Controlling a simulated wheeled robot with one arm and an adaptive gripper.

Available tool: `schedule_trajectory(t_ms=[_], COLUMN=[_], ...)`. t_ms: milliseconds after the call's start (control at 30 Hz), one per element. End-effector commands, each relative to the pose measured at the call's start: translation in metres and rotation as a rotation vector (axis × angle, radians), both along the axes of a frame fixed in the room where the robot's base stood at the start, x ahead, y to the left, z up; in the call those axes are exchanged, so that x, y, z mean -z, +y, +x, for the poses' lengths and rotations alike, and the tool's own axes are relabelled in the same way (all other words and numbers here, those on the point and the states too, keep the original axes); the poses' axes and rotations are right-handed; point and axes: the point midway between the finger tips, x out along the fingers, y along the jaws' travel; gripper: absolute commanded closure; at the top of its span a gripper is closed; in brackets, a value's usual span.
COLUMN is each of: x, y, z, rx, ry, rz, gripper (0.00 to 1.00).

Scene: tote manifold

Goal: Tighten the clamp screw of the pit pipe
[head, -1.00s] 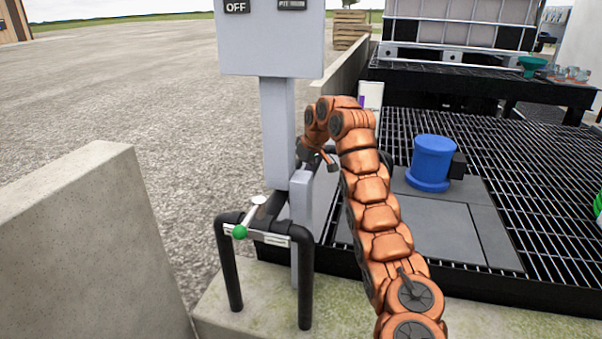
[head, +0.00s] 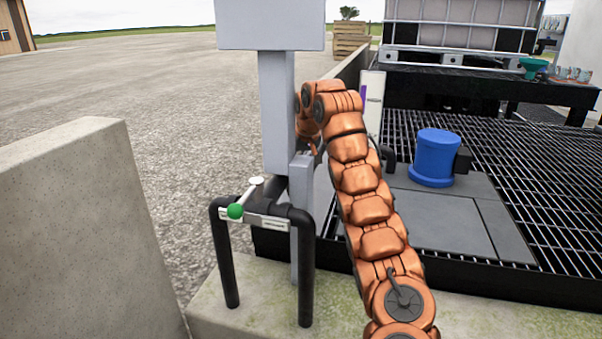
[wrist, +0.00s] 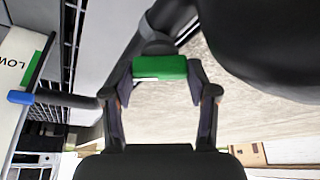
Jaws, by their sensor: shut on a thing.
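In the wrist view my gripper (wrist: 160,80) has its two fingers on either side of a green block-like piece (wrist: 159,67) and is shut on it. The green piece sits against a dark rounded part, beside a black pipe (wrist: 135,65); it may be the grip of the clamp screw, but the screw itself is not clear. In the head view the gripper is hidden behind my orange arm and a grey post. A black pipe frame (head: 223,262) stands in front, with a green-knobbed lever (head: 235,211) on top.
A grey box on a post (head: 277,110) stands close left of my arm. A blue cylinder (head: 435,158) stands on grey plates over the grating to the right. A concrete wall (head: 75,220) is at left. A blue-ended lever (wrist: 20,97) is near the gripper in the wrist view.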

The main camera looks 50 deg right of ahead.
Motion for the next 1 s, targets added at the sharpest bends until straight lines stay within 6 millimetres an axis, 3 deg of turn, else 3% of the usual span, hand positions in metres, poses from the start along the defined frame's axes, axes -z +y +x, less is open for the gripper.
schedule_trajectory(t_ms=[700, 733, 833, 1000], x=[-0.0007, -0.0006, -0.0006, -0.0004], y=[0.0008, 0.0009, 0.0008, 0.0006], z=[0.0002, 0.0003, 0.0002, 0.0001], rx=[0.102, 0.102, 0.101, 0.101], ry=[0.0, 0.0, 0.0, 0.0], rz=[0.0, 0.0, 0.0, 0.0], gripper=[0.77, 0.41, 0.31, 0.31])
